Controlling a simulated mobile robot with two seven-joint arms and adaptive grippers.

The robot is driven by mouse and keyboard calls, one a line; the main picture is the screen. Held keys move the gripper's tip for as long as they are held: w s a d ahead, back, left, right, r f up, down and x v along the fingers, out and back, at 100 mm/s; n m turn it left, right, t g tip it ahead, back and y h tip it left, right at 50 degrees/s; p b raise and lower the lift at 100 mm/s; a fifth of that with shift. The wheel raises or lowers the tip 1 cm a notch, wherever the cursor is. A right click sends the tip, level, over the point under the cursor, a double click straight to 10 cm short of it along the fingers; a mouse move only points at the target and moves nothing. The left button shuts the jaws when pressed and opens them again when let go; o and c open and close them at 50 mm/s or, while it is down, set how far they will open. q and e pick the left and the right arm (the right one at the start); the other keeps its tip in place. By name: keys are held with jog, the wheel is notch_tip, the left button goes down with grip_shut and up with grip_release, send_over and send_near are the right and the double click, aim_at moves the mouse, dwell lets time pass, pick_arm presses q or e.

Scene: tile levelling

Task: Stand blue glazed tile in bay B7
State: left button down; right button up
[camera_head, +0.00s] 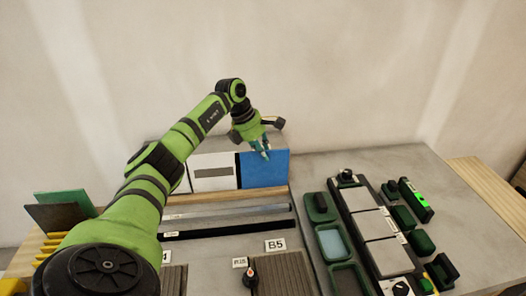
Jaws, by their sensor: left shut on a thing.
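The blue glazed tile (265,172) stands upright at the back of the worktop, at the right end of a row of pale tiles. My left gripper (264,152) reaches in from the left with its fingers down at the upper part of the blue tile, and it is shut on this tile. The fingertips partly cover the tile's face. A label B5 (275,245) stands behind a ribbed grey panel (283,275) at the front. No label reading B7 is legible in this view. My right gripper is not in view.
Pale tiles (213,172) stand left of the blue tile. Long bars (228,227) lie in front. A green board (62,198) and a dark board stand in a yellow rack at left. Green trays (335,243) and levelling tools fill the right side. A black knob (251,270) stands beside the ribbed panel.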

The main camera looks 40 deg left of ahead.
pick_arm(q)
jog(key=shift+a, duration=0.1)
dwell(0.7)
jog(key=c, duration=1.2)
grip_release()
jog(key=shift+f, duration=0.15)
jog(key=shift+r+p, duration=2.45)
jog(key=shift+r, duration=0.65)
